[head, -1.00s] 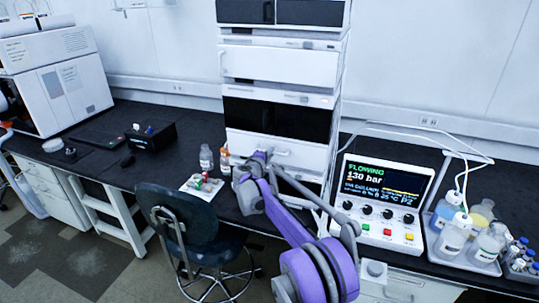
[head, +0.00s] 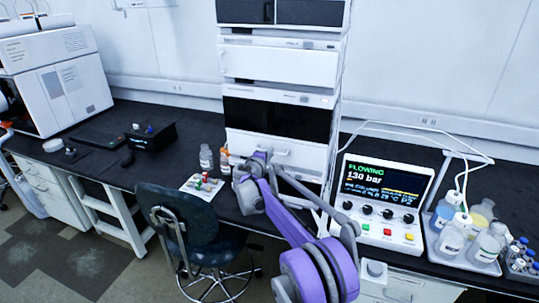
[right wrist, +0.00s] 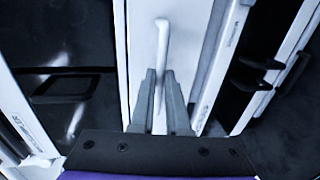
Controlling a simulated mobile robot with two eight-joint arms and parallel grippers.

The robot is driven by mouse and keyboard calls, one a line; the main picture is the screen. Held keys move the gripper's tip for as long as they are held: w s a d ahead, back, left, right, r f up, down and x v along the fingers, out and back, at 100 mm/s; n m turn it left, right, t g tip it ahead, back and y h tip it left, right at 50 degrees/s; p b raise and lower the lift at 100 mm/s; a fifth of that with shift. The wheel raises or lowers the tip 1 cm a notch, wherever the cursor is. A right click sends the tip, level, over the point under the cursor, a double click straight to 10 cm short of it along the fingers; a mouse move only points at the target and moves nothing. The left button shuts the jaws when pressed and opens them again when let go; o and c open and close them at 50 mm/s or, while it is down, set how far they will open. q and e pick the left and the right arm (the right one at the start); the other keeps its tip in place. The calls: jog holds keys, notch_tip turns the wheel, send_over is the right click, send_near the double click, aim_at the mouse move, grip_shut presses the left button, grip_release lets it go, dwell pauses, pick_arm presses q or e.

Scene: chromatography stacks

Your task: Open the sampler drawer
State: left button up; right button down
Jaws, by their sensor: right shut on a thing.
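The sampler drawer is the white front (head: 296,158) low in the instrument stack, below a dark panel. Its pale bar handle (right wrist: 162,42) shows in the right wrist view, against the white drawer face (right wrist: 142,50). My right gripper (right wrist: 161,78) is shut on the handle, with one grey finger on each side of it. In the head view my right gripper (head: 262,156) is at the drawer front, and my purple and grey arm hides part of the lower stack. The drawer looks flush with the stack. My left gripper is not in view.
A pump controller (head: 378,205) reading 130 bar stands right of the stack. A tray of bottles (head: 467,250) is farther right. Small bottles (head: 206,157) and a white tray of vials (head: 203,186) sit left of my gripper. A chair (head: 190,222) stands in front of the bench.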

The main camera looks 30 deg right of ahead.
jog(key=shift+a, duration=0.1)
dwell(0.4)
jog(key=f+v, duration=0.2)
jog(key=v, duration=0.8)
jog(key=f+b+v, duration=0.1)
jog(key=f+v, duration=0.1)
jog(key=v, duration=0.8)
jog(key=shift+v, duration=0.75)
jog(key=shift+f, duration=0.25)
jog(key=c, duration=0.9)
grip_release()
jog(key=shift+a, duration=0.15)
jog(key=v, duration=1)
jog(key=shift+s+a+r, duration=0.1)
jog(key=shift+s+a, duration=0.1)
jog(key=shift+s, duration=0.1)
